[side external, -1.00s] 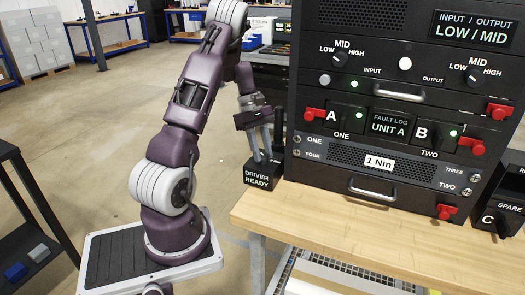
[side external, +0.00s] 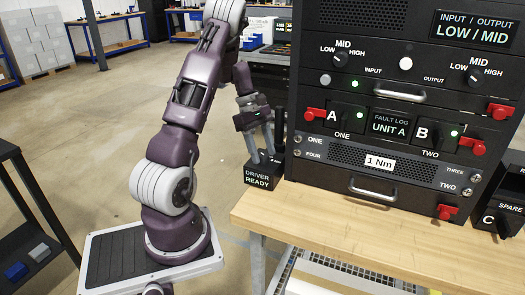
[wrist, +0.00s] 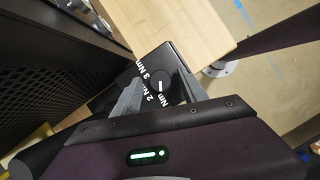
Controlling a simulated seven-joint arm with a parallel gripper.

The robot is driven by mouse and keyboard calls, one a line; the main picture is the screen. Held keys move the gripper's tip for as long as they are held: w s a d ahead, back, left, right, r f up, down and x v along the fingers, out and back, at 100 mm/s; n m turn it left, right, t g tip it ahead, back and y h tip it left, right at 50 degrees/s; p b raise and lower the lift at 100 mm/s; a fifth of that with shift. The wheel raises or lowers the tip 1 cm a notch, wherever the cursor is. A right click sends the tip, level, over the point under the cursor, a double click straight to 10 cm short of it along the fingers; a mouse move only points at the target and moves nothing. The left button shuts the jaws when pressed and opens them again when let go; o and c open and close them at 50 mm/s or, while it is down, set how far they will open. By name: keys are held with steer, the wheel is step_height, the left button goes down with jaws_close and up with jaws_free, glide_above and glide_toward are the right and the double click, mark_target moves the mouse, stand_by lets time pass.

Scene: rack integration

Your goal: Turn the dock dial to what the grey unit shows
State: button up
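The dock (side external: 258,177), a black box labelled "DRIVER READY", stands at the bench's left end. Its dial (wrist: 158,82) shows in the wrist view as a dark round knob with a white mark, with "2 Nm" and "3 Nm" and a partly hidden "Nm" label around it. The mark's exact setting is hard to tell. The grey unit (side external: 338,154) in the rack carries a white "1 Nm" label (side external: 380,162). My gripper (side external: 264,158) points down at the dock. In the wrist view its grey fingers are apart, either side of the dial; contact is not visible.
The tall black rack (side external: 300,60) stands just right of my gripper, with red latches and knobs. A dark upright post (side external: 279,130) is close beside my fingers. The wooden bench (side external: 320,212) is clear in front. A spare unit (side external: 500,210) sits at far right.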

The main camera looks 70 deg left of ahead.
steer(key=shift+r, duration=0.1)
steer(key=v, duration=0.7)
steer(key=d+r+m+y, duration=0.1)
steer(key=d+r+m, duration=0.5)
steer(key=d, duration=0.5)
steer(key=d+r+m+y, duration=0.1)
steer(key=d+r+m, duration=0.5)
steer(key=d, duration=0.6)
steer(key=s+d+m+t+y, duration=0.2)
steer(key=s+d+m+t, duration=0.1)
steer(key=s+d+m, duration=0.7)
steer(key=shift+s+m+t, duration=0.3)
steer(key=shift+s+t, duration=0.1)
steer(key=shift+s, duration=0.6)
